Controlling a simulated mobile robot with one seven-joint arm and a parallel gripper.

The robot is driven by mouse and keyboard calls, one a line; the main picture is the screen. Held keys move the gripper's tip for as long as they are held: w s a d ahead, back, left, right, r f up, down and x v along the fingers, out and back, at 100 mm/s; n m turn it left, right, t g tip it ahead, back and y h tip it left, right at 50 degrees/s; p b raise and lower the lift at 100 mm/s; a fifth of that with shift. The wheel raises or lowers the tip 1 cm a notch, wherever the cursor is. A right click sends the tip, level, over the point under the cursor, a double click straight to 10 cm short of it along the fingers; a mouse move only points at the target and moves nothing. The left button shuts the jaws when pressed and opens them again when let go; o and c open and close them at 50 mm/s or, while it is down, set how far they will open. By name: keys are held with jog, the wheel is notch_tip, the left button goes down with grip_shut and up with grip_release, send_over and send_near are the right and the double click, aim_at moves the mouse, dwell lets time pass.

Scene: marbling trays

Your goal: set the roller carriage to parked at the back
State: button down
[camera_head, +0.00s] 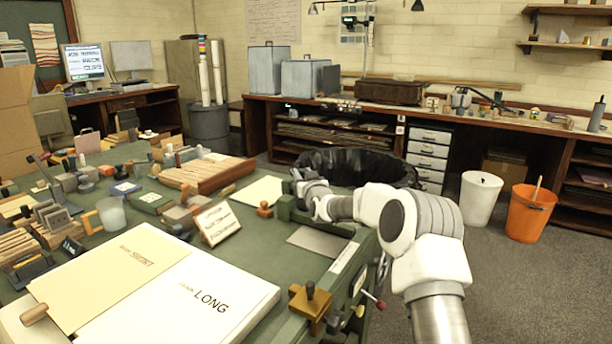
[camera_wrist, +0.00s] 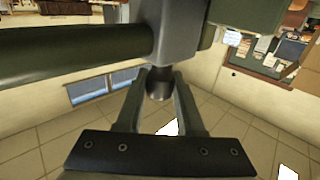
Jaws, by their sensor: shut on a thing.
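The roller carriage (camera_head: 285,208) shows as green parts at the far end of the green press bed, mostly hidden behind my arm. In the wrist view, its dark green bar (camera_wrist: 70,52) runs left from a grey block (camera_wrist: 180,32). A round metal knob (camera_wrist: 159,88) hangs under the block. My gripper (camera_wrist: 160,78) is shut on this knob, one finger on each side. In the head view, my gripper (camera_head: 300,180) is at the carriage, its fingers too small to make out. A grey plate (camera_head: 318,241) lies on the bed nearer the front.
The worktable left of the press is crowded with wooden blocks, stamps and a sign card (camera_head: 215,222). Paper stacks (camera_head: 190,300) lie in front. A brass-coloured block with a knob (camera_head: 311,305) sits at the bed's front edge. White (camera_head: 480,198) and orange (camera_head: 530,212) bins stand on the floor right.

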jog(key=c, duration=0.5)
grip_release()
jog(key=shift+w+a, duration=0.1)
jog(key=shift+a, duration=0.15)
jog(key=shift+d, duration=0.1)
jog(key=s+d, duration=0.1)
jog(key=s, duration=0.4)
jog(key=s+d+p, duration=0.1)
jog(key=s, duration=0.5)
jog(key=s+d+p, duration=0.1)
jog(key=s, duration=0.5)
jog(key=shift+d, duration=0.15)
